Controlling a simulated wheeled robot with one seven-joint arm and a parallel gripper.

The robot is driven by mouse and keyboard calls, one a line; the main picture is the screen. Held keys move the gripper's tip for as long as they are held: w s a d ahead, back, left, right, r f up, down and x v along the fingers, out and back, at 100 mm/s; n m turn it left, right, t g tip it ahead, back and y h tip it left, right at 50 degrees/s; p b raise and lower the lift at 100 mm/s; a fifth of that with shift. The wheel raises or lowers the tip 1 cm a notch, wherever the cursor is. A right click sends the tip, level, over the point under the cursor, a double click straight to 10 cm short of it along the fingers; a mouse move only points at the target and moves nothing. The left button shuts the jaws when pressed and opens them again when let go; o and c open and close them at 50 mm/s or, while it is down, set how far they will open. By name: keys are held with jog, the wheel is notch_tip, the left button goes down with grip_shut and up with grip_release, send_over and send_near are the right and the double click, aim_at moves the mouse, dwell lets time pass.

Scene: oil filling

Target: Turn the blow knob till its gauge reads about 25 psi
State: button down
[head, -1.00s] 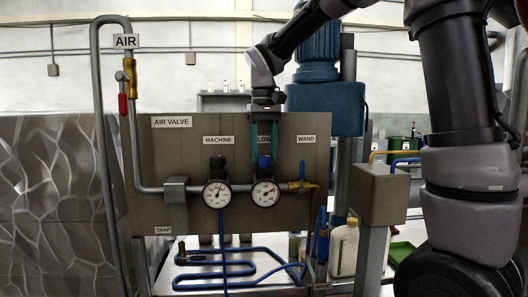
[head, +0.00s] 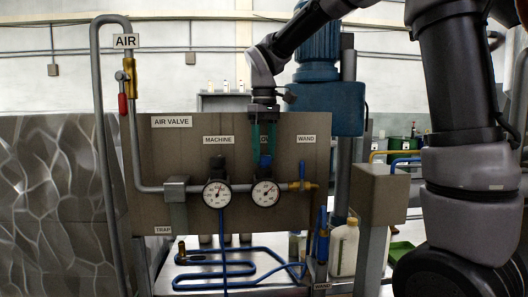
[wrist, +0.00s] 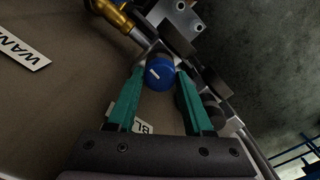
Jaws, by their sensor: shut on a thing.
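The blow knob (head: 265,161) is blue and sits above the right-hand gauge on the panel. My gripper (head: 264,153) reaches down from above with its green fingers around the knob. In the wrist view the blue knob (wrist: 160,72) with a pale mark lies between the tips of my gripper (wrist: 160,76), shut on it. The blow gauge (head: 265,193) has a white face and dark needle; its numbers are too small to read surely. My fingers partly cover the BLOW label, whose edge also shows in the wrist view (wrist: 141,128).
The machine gauge (head: 217,194) with its black knob (head: 217,163) stands close on the left. A brass wand valve with a blue handle (head: 302,171) is close on the right. The brown panel (head: 160,150) is right behind my fingers.

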aim_at(264, 156)
jog(key=shift+n, duration=0.6)
jog(key=shift+c, duration=1.5)
grip_release()
jog(key=shift+r, duration=0.1)
notch_tip(264, 156, up, 11)
